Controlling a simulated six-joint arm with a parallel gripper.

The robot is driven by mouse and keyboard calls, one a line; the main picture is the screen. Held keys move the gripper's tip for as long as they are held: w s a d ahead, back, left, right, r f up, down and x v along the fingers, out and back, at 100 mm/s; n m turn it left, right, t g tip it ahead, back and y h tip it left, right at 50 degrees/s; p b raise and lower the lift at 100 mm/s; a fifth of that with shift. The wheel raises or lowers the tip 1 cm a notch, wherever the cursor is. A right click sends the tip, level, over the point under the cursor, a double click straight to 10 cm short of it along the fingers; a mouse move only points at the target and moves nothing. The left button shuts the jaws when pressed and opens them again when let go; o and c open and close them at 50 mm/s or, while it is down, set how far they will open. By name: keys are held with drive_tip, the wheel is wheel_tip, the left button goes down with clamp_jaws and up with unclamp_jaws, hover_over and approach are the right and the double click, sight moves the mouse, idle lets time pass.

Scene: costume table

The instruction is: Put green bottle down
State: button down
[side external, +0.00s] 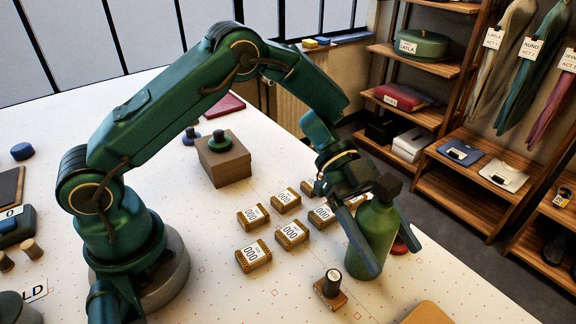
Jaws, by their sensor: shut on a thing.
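The green bottle (377,228) is near the right part of the white table (210,295) in the side external view. It is upright, with a dark cap (387,186) at its top. My gripper (388,262) points down and is shut on the green bottle, with one finger on each side of its body. I cannot tell whether the bottle's base touches the table, as a finger partly hides its lower part.
Several small boxes labelled 000 (254,256) lie left of the bottle. A dark-topped stamp (331,284) stands in front of it, and a red round thing (405,243) is partly hidden behind it. A brown box (222,162) stands farther back. Shelves (470,190) are beyond the table.

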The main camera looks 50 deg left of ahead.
drive_tip(key=shift+f, duration=0.1)
unclamp_jaws()
